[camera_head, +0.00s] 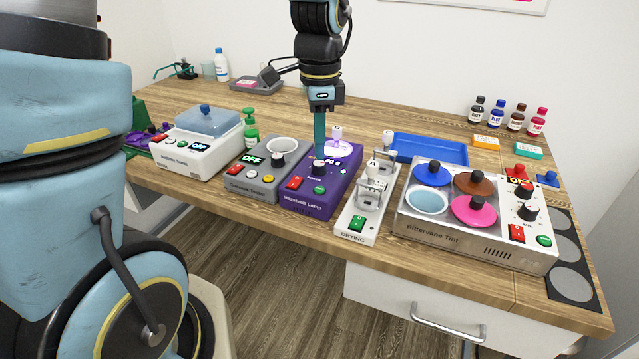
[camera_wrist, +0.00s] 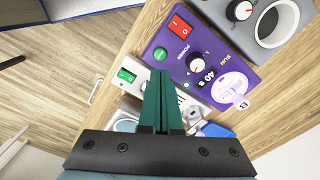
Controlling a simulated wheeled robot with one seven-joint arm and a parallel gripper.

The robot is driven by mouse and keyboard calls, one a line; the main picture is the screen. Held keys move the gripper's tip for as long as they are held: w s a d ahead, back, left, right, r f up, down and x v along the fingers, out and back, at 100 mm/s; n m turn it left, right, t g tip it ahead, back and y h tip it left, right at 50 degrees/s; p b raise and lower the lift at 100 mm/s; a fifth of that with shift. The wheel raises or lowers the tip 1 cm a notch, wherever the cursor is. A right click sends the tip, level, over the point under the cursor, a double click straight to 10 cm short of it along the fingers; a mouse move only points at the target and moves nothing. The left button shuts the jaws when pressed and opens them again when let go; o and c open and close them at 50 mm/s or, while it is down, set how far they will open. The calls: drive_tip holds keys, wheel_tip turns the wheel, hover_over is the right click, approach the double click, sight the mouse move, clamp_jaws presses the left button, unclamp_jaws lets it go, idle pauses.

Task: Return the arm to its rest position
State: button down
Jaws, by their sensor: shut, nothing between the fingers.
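My gripper (camera_head: 319,150) hangs pointing down over the purple Hazebolt Lamp device (camera_head: 315,202) on the wooden bench. Its teal fingers are together with nothing between them. In the wrist view the shut fingers (camera_wrist: 163,95) show over the drying rack, with the purple device (camera_wrist: 185,62) beside them. My arm is extended over the bench; its rest position is not marked in either view. I cannot tell whether the fingertips touch the purple device.
The drying rack (camera_head: 356,220) and the Bittervane Tint unit (camera_head: 480,245) with colored lids stand right of the purple device. A grey device (camera_head: 250,180) and a white device (camera_head: 190,155) stand left. A blue tray (camera_head: 430,148) lies behind. Several bottles (camera_head: 497,112) stand at the back right.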

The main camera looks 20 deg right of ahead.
drive_tip(key=w+a+f+n+t, duration=0.1)
drive_tip(key=a+f+n, duration=0.1)
drive_tip(key=a+n, duration=1.7)
drive_tip(key=a, duration=0.6)
drive_tip(key=shift+w+a+n+t, duration=0.15)
drive_tip(key=shift+a+n+t, duration=0.05)
drive_tip(key=shift+n+t, duration=0.1)
idle(5.2)
